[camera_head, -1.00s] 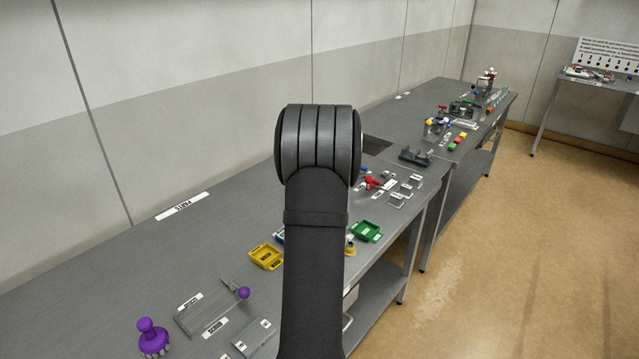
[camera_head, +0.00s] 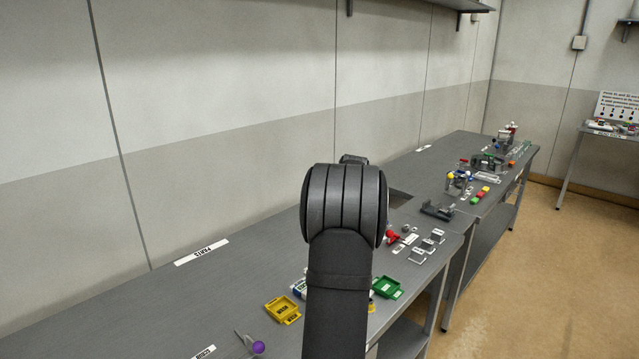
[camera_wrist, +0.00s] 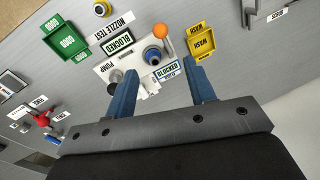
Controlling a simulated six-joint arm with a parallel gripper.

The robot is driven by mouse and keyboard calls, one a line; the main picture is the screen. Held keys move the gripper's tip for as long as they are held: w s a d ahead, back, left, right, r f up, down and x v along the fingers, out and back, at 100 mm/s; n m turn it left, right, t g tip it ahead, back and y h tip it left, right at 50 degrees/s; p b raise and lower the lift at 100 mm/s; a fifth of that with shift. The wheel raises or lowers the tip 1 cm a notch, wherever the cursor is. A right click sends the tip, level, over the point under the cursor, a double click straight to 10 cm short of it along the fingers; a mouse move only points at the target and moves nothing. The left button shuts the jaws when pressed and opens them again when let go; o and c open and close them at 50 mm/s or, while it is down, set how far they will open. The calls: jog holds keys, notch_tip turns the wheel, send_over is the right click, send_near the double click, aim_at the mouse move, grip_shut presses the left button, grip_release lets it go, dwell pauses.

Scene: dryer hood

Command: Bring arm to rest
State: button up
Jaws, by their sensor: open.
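My arm's dark link rises through the middle of the head view and hides part of the bench; the gripper itself does not show there. In the wrist view my gripper (camera_wrist: 164,88) is open, with its two blue fingers apart and nothing between them. Below the fingers lies a white nozzle test board (camera_wrist: 117,72) with a blue-ringed knob (camera_wrist: 155,56) and an orange ball (camera_wrist: 163,31). I cannot tell the height of the fingers over the board, but they seem apart from it.
On the bench (camera_head: 150,300) stand a yellow tray (camera_head: 283,310), a green tray (camera_head: 387,288) and a purple ball knob (camera_head: 258,347). A red part (camera_head: 392,237) and grey brackets (camera_head: 428,246) lie farther right. A shelf (camera_head: 420,4) is on the wall above.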

jog(key=f, duration=0.5)
jog(key=s+a+f, duration=0.1)
jog(key=f, duration=0.3)
jog(key=a+f, duration=0.1)
jog(key=f, duration=0.4)
jog(key=shift+s+a+f, duration=0.25)
jog(key=shift+s+f, duration=0.05)
jog(key=shift+f, duration=0.05)
jog(key=shift+r, duration=0.1)
notch_tip(320, 180, up, 17)
jog(key=w+d, duration=0.2)
jog(key=d, duration=0.1)
jog(key=a+f, duration=0.1)
jog(key=f, duration=0.4)
jog(key=s+a+f, duration=0.1)
jog(key=f, duration=0.5)
jog(key=s+a+f, duration=0.1)
jog(key=f, duration=0.5)
jog(key=shift+s+a+f+m, duration=0.1)
jog(key=shift+s+a+m, duration=0.15)
jog(key=shift+m, duration=0.55)
jog(key=shift+s+a+m, duration=0.25)
jog(key=shift+m, duration=0.55)
